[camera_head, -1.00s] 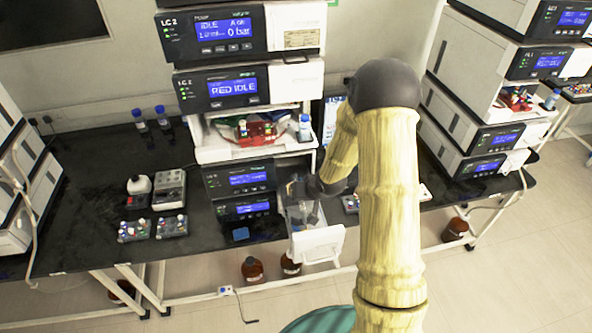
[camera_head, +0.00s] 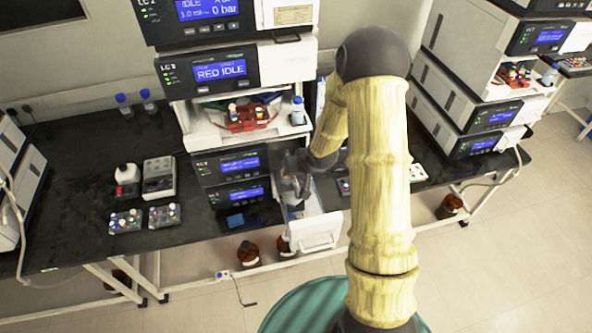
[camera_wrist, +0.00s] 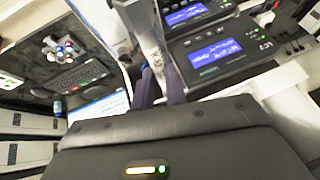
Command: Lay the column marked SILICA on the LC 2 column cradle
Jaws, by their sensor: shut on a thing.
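My gripper (camera_head: 297,187) points down at the right side of the middle instrument stack, above an open white-fronted tray. In the wrist view its two dark fingers (camera_wrist: 158,88) are closed on a pale silvery rod-like thing (camera_wrist: 153,48), which looks like a column. Its marking cannot be read, so I cannot confirm that it is the SILICA one. The LC 2 stack (camera_head: 282,68) stands in the middle of the bench. I cannot clearly make out the LC 2 column cradle; my arm and gripper hide part of that side.
The white tray front (camera_head: 314,233) juts out past the bench edge. Vial racks (camera_head: 125,221) and a grey block (camera_head: 159,169) stand on the black bench at left. Another stack (camera_head: 455,120) stands at right. Brown bottles (camera_head: 248,253) stand on the floor below.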

